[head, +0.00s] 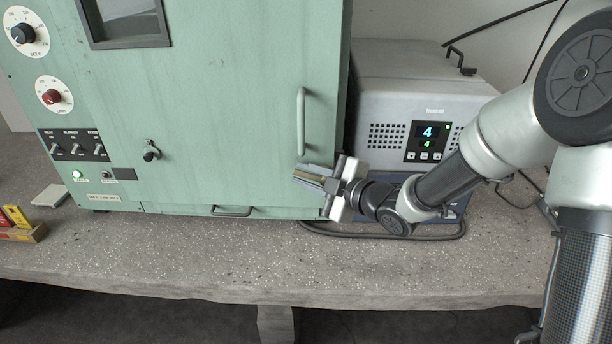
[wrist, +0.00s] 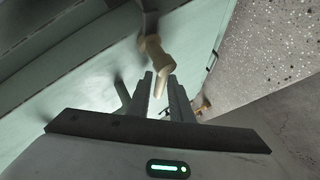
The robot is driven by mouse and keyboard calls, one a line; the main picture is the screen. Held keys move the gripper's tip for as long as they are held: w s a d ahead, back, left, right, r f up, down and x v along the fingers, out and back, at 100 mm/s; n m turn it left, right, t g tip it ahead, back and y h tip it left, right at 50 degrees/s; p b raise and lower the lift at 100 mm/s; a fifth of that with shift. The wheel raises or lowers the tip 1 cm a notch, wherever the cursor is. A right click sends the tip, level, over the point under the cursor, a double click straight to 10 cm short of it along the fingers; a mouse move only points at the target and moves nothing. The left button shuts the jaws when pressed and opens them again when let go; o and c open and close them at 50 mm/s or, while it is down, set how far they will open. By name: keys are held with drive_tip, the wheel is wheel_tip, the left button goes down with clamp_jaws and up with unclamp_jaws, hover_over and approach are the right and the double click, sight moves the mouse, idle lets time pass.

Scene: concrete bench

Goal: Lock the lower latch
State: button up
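The lower latch seems to be the tan lever (wrist: 153,52) in the wrist view. It hangs from a dark arm at the top of the picture, and its narrow end reaches in between my fingers. My gripper (head: 308,179) is at the lower right of the green cabinet door, below the vertical handle. It also shows in the wrist view (wrist: 162,80), with a gap between its two fingers around the tan end. I cannot tell whether either finger touches the lever. In the head view my gripper largely hides the latch.
The green cabinet (head: 220,100) has a vertical door handle (head: 301,122) just above my gripper and a low handle (head: 231,211). A grey instrument (head: 400,85) stands close at right, with a cable (head: 400,237) on the bench. The bench front (head: 200,262) is clear.

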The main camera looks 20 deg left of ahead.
clamp_jaws()
drive_tip(key=shift+a+f+n+h+b, duration=0.2)
drive_tip(key=shift+f+n+h+b, duration=0.2)
drive_tip(key=shift+n+h+b, duration=0.25)
drive_tip(key=shift+d+f+n+g+h, duration=0.1)
drive_tip(key=shift+f+n+g+h, duration=0.25)
drive_tip(key=shift+h, duration=0.5)
unclamp_jaws()
drive_tip(key=p+v, duration=0.5)
drive_tip(key=v, duration=1.2)
drive_tip(key=shift+s, duration=0.3)
drive_tip(key=shift+d, duration=0.1)
